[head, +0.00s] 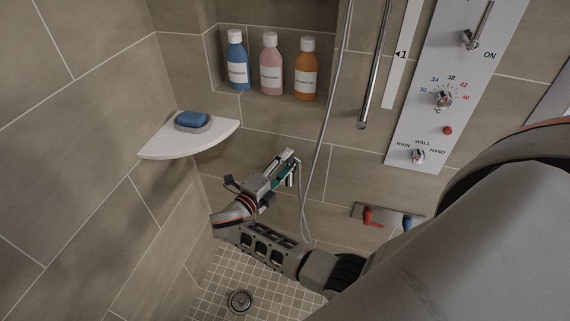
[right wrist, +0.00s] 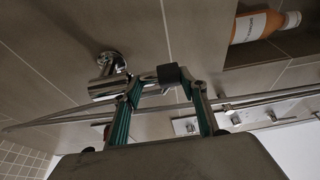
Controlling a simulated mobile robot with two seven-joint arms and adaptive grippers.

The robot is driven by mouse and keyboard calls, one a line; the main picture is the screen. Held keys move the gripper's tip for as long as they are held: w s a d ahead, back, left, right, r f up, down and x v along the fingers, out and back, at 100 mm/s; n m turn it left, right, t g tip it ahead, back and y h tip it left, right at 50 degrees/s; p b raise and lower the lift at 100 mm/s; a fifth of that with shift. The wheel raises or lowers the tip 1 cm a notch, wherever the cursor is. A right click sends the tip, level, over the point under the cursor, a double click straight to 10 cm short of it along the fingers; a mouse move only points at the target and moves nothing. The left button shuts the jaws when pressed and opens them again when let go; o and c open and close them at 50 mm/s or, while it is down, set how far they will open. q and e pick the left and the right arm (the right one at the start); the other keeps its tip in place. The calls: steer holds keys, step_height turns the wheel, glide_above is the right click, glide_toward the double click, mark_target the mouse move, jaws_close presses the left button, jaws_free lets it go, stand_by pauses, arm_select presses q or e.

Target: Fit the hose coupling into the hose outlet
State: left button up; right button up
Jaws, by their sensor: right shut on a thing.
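My right gripper (head: 287,167) is near the shower wall, below and right of the corner shelf. In the right wrist view its two green-padded fingers (right wrist: 162,84) are shut on the hose coupling (right wrist: 170,75), a small chrome piece with a black collar. The chrome hose outlet (right wrist: 110,64) stands out from the tiled wall just left of the coupling. One finger partly covers the space between them, so I cannot tell whether they touch. In the head view the gripper hides most of the coupling. The grey hose (head: 331,90) hangs down right of the gripper. My left gripper is out of view.
A white corner shelf (head: 160,144) holds a blue soap (head: 191,120). Several bottles stand in a wall niche (head: 215,63). A white control panel (head: 424,118), a chrome bar (head: 373,80) and a plate with red and blue valves (head: 390,213) are to the right. A drain (head: 240,301) lies below.

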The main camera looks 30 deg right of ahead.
stand_by(0.7)
steer(key=o, duration=1.2)
step_height(320, 180, up, 10)
steer(key=shift+r, duration=0.15)
